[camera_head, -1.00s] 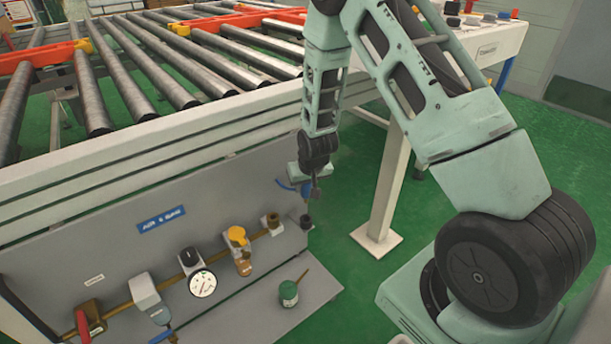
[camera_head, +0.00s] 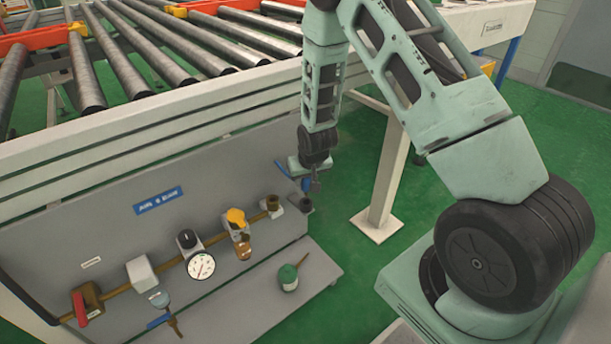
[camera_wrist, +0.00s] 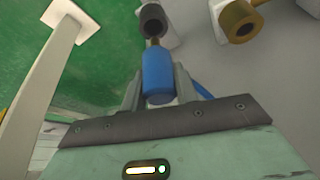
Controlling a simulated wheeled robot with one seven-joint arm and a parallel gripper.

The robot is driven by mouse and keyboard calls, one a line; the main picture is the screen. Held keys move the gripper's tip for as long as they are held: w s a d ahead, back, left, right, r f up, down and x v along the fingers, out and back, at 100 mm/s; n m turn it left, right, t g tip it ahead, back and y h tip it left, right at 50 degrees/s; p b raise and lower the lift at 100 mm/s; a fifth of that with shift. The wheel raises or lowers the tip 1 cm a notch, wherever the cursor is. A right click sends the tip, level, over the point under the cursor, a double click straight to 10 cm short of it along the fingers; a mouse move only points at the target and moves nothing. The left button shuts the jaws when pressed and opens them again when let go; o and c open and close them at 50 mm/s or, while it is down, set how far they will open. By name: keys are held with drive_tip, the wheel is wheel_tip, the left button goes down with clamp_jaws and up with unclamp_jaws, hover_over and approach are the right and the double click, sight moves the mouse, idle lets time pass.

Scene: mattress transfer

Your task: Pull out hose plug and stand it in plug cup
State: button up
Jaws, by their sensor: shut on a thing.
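The hose plug (camera_wrist: 158,75) is blue with a narrow brass-coloured tip. My gripper (camera_wrist: 157,90) is shut on it, one finger on each side. In the head view my gripper (camera_head: 312,184) hangs at the right end of the panel, with the blue plug (camera_head: 306,184) just showing. The dark round plug cup (camera_wrist: 153,20) lies straight beyond the tip in the wrist view. It also shows just below the plug in the head view (camera_head: 305,205). The tip overlaps the cup's near edge; I cannot tell whether it is inside. The brass socket (camera_wrist: 239,19) beside the cup is empty.
The grey panel (camera_head: 120,240) carries a gauge (camera_head: 201,266), a yellow-topped valve (camera_head: 236,218) and a red-handled valve (camera_head: 80,306). A green pot (camera_head: 288,277) stands on the ledge. A white table leg (camera_head: 385,190) is right of my gripper. Rollers (camera_head: 150,60) lie behind.

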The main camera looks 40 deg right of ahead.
sight(305, 190)
drive_tip(key=shift+f, duration=0.7)
idle(1.6)
drive_tip(key=shift+f+b, duration=0.9)
drive_tip(key=shift+f, duration=0.95)
drive_tip(key=o, duration=1.1)
drive_tip(key=shift+r, duration=0.1)
drive_tip(key=p+v, duration=0.5)
drive_tip(key=v, duration=1.2)
drive_tip(key=shift+s+r, duration=0.1)
drive_tip(key=shift+s, duration=0.05)
drive_tip(key=shift+a, duration=0.15)
